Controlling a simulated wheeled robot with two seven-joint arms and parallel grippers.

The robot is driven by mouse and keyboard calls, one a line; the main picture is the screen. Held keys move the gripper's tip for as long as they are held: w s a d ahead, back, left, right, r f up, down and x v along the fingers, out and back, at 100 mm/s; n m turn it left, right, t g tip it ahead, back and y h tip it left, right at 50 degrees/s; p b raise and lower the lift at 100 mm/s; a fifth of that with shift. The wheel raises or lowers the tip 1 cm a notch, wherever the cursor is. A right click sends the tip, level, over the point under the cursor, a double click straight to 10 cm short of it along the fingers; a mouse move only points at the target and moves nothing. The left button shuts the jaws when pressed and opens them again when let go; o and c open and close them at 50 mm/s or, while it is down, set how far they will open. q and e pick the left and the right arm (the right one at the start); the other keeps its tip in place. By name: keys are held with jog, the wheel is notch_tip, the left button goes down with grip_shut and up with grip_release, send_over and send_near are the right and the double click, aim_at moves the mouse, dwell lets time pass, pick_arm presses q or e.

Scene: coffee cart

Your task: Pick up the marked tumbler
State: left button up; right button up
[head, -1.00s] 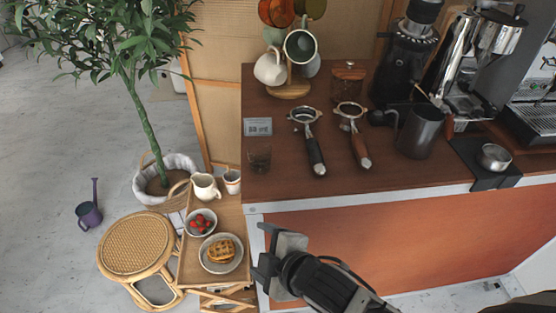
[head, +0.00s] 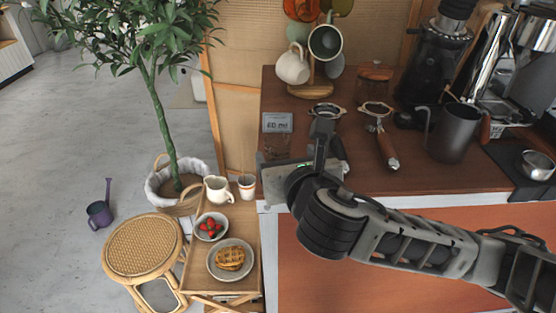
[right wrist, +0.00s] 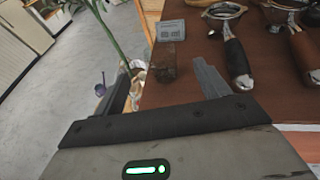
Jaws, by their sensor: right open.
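The tumbler is a small, dark see-through glass (head: 277,144) at the left end of the wooden counter, just in front of a small sign (head: 277,122). In the head view my right gripper partly covers its lower part. In the right wrist view the tumbler (right wrist: 164,63) stands upright beyond the fingertips, roughly in line with the gap between them. My right gripper (right wrist: 160,80) is open and empty; in the head view it (head: 295,158) is over the counter's front left edge. My left gripper is not in view.
Two portafilters (head: 381,138) lie right of the tumbler, one partly behind my gripper. A mug tree (head: 311,90) stands behind. A grinder, dark pitcher (head: 453,134) and espresso machine are further right. A low tray table (head: 199,275) with food stands left of the counter.

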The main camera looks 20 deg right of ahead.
aim_at(276, 138)
jog(key=x, duration=0.8)
jog(key=shift+w+d+f, duration=0.1)
jog(key=shift+w+f, duration=0.1)
jog(key=shift+w, duration=0.15)
jog(key=c, duration=1.1)
